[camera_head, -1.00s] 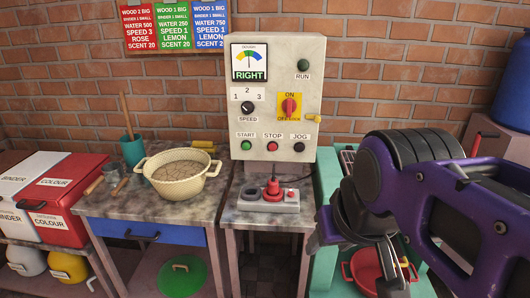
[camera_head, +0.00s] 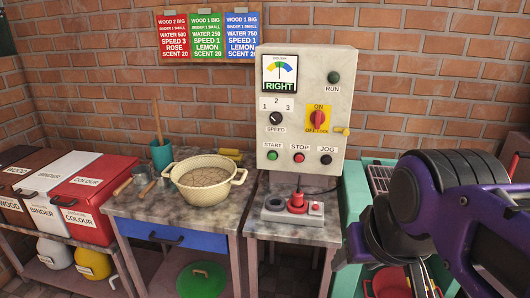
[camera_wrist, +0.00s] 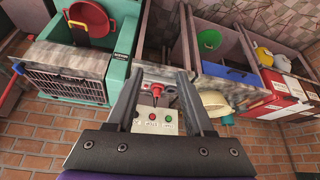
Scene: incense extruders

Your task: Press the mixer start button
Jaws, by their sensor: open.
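A pale control panel (camera_head: 306,115) stands upright against the brick wall. The green start button (camera_head: 272,155) sits at its lower left, with a red stop button (camera_head: 299,157) and a black jog button (camera_head: 326,159) to its right. In the wrist view the panel is upside down, and the green start button (camera_wrist: 168,117) and red stop button (camera_wrist: 153,116) show between my fingers. My gripper (camera_wrist: 160,77) is open and empty, apart from the panel. Its fingers are hard to make out in the head view, where my arm is at the right.
A mixing bowl (camera_head: 204,180) stands on the table left of the panel. A small control box with a red knob (camera_head: 297,202) stands below the panel. A teal unit (camera_head: 357,200) is at its right. Bins (camera_head: 92,195) line the left side.

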